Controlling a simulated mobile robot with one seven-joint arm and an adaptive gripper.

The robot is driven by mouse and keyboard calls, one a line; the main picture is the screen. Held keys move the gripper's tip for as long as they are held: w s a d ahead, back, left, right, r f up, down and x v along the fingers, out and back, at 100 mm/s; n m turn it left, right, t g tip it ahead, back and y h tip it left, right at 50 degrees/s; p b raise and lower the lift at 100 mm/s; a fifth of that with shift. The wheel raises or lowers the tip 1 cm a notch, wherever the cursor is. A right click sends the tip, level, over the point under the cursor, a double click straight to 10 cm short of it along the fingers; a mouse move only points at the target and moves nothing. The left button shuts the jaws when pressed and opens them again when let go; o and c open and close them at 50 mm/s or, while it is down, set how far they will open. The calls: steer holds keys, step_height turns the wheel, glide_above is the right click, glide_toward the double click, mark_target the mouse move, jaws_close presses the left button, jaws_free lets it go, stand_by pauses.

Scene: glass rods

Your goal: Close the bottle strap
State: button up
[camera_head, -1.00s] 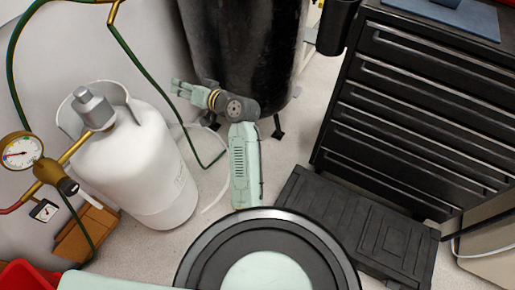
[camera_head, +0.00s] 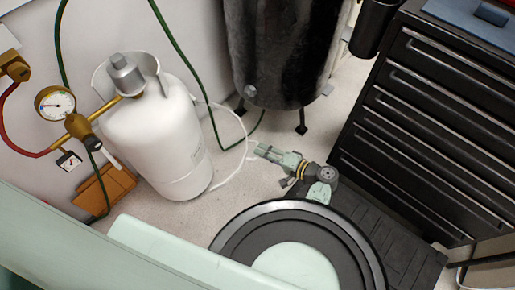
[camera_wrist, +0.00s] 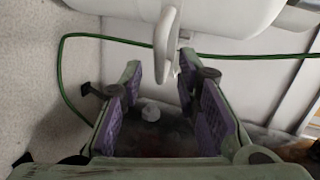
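The white gas bottle (camera_head: 155,140) stands upright on the floor against the wall, left of centre in the head view. The strap (camera_head: 241,125) shows as a thin white curve, standing open from the bottle's right side. My gripper (camera_head: 262,150) is right of the bottle, near the strap, apart from the bottle. In the wrist view my gripper (camera_wrist: 160,88) is open, its purple pads wide apart with nothing between them. A white flat piece (camera_wrist: 166,42), seemingly the strap, hangs ahead near the fingertips. The strap's fastening cannot be made out.
A black tank (camera_head: 285,50) stands behind my gripper, a black drawer cabinet (camera_head: 430,110) at right. A green hose (camera_head: 190,55) runs down between bottle and tank. A gauge (camera_head: 55,103) with brass fittings is left of the bottle. A little floor is free right of the bottle.

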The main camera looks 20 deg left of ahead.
steer(key=shift+x, duration=1.75)
steer(key=shift+c, duration=0.6)
steer(key=c, duration=0.6)
steer(key=shift+f, duration=0.1)
